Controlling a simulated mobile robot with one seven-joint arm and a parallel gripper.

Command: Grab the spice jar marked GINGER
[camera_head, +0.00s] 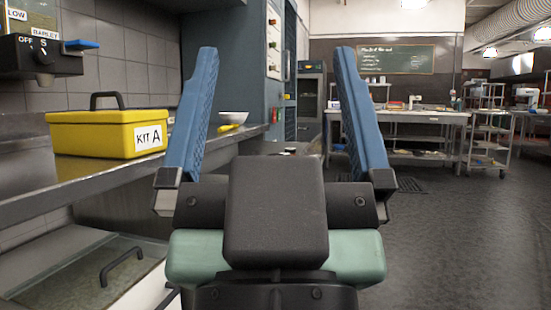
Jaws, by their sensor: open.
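My gripper (277,100) is in the middle of the view, with its two blue-padded fingers spread wide apart. It is open and nothing is between the fingers. It points forward into the room, to the right of the steel counter. I see no jar that I can read as GINGER. Small items stand on the far table (398,114), but they are too small to tell apart.
A yellow box marked KIT A (90,135) stands on the steel counter (40,190) at left. Behind it are a white bowl (233,118) and a yellow-handled tool (228,128). A steel cart (490,143) stands far right. The dark floor (450,230) at right is clear.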

